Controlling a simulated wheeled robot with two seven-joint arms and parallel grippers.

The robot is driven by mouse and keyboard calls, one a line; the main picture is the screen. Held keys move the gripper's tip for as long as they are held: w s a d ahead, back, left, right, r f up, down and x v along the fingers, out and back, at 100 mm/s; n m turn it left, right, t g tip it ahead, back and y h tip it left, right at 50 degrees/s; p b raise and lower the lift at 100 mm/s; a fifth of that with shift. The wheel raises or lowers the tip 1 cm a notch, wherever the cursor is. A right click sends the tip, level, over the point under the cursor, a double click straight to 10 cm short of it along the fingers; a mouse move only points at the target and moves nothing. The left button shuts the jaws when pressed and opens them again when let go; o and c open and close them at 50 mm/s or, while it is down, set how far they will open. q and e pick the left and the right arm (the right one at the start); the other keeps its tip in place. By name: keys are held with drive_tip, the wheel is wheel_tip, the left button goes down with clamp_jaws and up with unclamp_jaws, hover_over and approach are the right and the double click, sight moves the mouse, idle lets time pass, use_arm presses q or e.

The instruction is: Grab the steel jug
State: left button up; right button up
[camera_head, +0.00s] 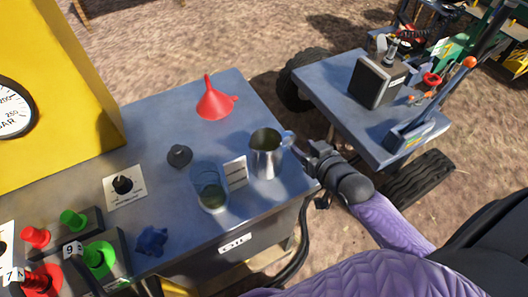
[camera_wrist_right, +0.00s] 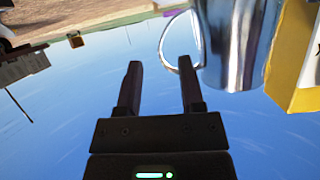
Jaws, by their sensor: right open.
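The steel jug (camera_head: 266,160) stands upright near the right edge of the blue-grey bench, its handle turned toward my right gripper. My right gripper (camera_head: 304,153) is just right of the jug, close to the handle (camera_head: 288,138). In the right wrist view the shiny jug (camera_wrist_right: 232,45) fills the upper right, with the handle (camera_wrist_right: 168,30) curving to its left. My right gripper (camera_wrist_right: 158,80) is open with nothing between its fingers. Its right fingertip overlaps the handle's lower end in this view; whether they touch, I cannot tell. My left gripper is not in view.
A red funnel (camera_head: 214,101), a dark knob (camera_head: 179,156) and a blue knob (camera_head: 151,240) are on the bench (camera_head: 150,125). A separate blue cart (camera_head: 335,95) stands to the right.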

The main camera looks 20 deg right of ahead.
sight(295, 138)
drive_tip(key=x, duration=0.1)
drive_tip(key=b+x, duration=0.1)
drive_tip(key=x, duration=0.2)
drive_tip(key=shift+w+r, duration=0.2)
drive_tip(key=shift+w, duration=0.25)
clamp_jaws()
idle(0.8)
